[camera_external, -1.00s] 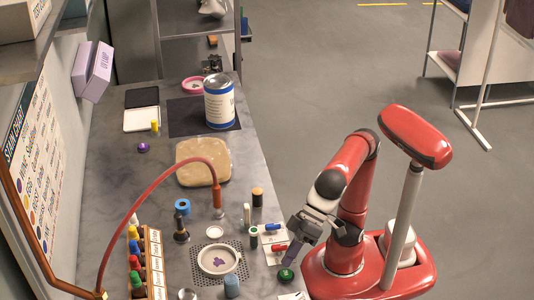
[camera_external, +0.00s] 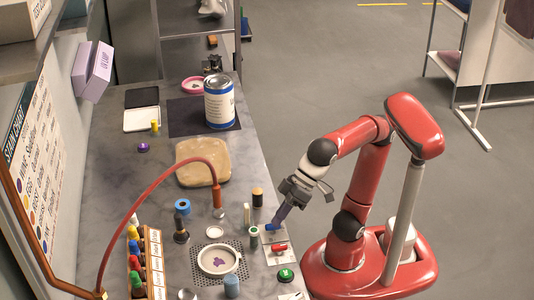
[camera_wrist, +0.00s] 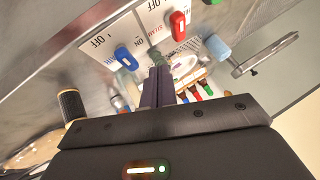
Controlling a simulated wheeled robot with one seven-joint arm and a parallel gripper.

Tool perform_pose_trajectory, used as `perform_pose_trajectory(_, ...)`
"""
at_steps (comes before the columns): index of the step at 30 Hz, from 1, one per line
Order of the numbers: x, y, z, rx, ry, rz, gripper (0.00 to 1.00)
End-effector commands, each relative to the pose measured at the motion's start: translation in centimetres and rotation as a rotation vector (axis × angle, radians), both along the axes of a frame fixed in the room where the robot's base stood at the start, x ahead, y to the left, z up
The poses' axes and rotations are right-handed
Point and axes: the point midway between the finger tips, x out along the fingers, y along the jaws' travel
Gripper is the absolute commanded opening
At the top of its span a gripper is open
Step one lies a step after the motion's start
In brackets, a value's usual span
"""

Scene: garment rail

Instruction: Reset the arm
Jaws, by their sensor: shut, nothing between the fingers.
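My gripper (camera_external: 281,215) is above the right edge of the grey counter, with its purple-grey fingers shut and empty. In the external view its tips are close to the blue switch (camera_external: 268,226); I cannot tell whether they touch it. In the wrist view the shut fingers (camera_wrist: 157,80) point between the blue switch (camera_wrist: 126,58) and the red switch (camera_wrist: 178,25). Both switches sit on white panels marked ON and OFF. My red arm is bent and raised over the base.
A green button (camera_external: 286,275) is at the counter's front right edge. Small bottles (camera_external: 257,197) stand left of the gripper. A round white dish (camera_external: 218,260) sits on a perforated mat. A red curved tube (camera_external: 130,215) arches over the counter. The floor (camera_external: 330,90) right of the counter is clear.

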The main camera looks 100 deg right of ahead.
Motion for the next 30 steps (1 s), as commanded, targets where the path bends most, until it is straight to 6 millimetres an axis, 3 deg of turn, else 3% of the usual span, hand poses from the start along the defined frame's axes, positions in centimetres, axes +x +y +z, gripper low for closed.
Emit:
perform_pose_trajectory(1, -1.0, -3.9, -0.6, -0.027, 0.0, -0.024, 0.0)
perform_pose_trajectory(3, -2.5, -7.8, -2.0, -0.064, 0.006, -0.032, 0.0)
perform_pose_trajectory(8, -6.4, -14.2, -5.6, -0.123, 0.023, -0.033, 0.0)
perform_pose_trajectory(12, -8.7, -17.8, -10.7, -0.194, 0.057, -0.02, 0.0)
perform_pose_trajectory(18, -8.6, -20.3, -18.2, -0.328, 0.13, 0.023, 0.0)
perform_pose_trajectory(21, -8.5, -20.9, -20.3, -0.368, 0.153, 0.041, 0.0)
perform_pose_trajectory(30, -8.5, -21.1, -21.1, -0.388, 0.16, 0.05, 0.0)
